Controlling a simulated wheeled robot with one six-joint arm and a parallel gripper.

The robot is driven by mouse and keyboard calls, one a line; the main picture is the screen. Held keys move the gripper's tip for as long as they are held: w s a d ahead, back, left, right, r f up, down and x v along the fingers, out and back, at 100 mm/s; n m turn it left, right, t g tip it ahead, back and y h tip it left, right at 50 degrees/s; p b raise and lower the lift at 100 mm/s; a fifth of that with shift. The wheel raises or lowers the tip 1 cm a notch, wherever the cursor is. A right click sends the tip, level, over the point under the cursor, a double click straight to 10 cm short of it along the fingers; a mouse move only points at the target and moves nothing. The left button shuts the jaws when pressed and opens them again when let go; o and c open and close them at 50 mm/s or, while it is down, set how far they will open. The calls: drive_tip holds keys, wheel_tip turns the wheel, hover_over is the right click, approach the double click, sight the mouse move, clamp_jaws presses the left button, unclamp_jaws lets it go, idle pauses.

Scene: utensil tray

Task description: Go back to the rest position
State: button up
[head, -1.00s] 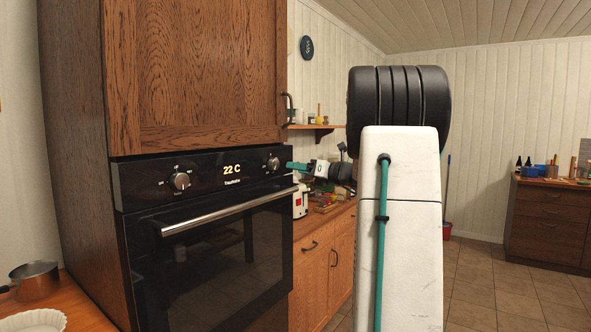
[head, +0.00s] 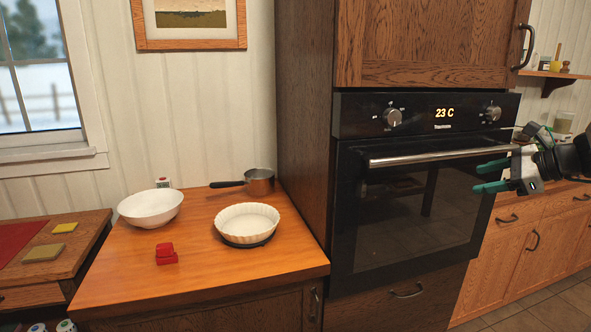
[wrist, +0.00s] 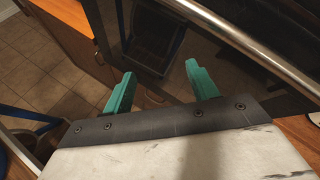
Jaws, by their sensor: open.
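My gripper (head: 492,178) is at the right of the head view, in front of the right part of the black oven (head: 410,215). Its two green fingers point left and stand apart, with nothing between them. In the wrist view my gripper (wrist: 160,92) also shows its green fingers spread and empty. The oven door and its metal handle (wrist: 260,50) lie beyond the fingers there. Most of my arm is outside the head view.
Wooden cabinets (head: 515,245) stand right of the oven. Tiled floor (head: 535,305) shows at the lower right.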

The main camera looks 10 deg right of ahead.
drive_tip(key=s+a+f+n+g, duration=0.2)
drive_tip(key=s+a+n+g, duration=0.3)
drive_tip(key=a, duration=0.4)
drive_tip(key=s+a+f+n+g, duration=0.2)
drive_tip(key=s+a+f+n, duration=0.15)
drive_tip(key=a+n, duration=0.45)
drive_tip(key=s+a+f+n+g+h, duration=0.1)
drive_tip(key=s+a+n+h, duration=0.4)
drive_tip(key=s+a+n, duration=0.7)
drive_tip(key=s+a+g, duration=0.1)
drive_tip(key=s, duration=0.2)
drive_tip(key=shift+s+a+h, duration=0.15)
drive_tip(key=shift+s+h, duration=0.05)
drive_tip(key=shift+h, duration=0.2)
drive_tip(key=shift+f, duration=0.1)
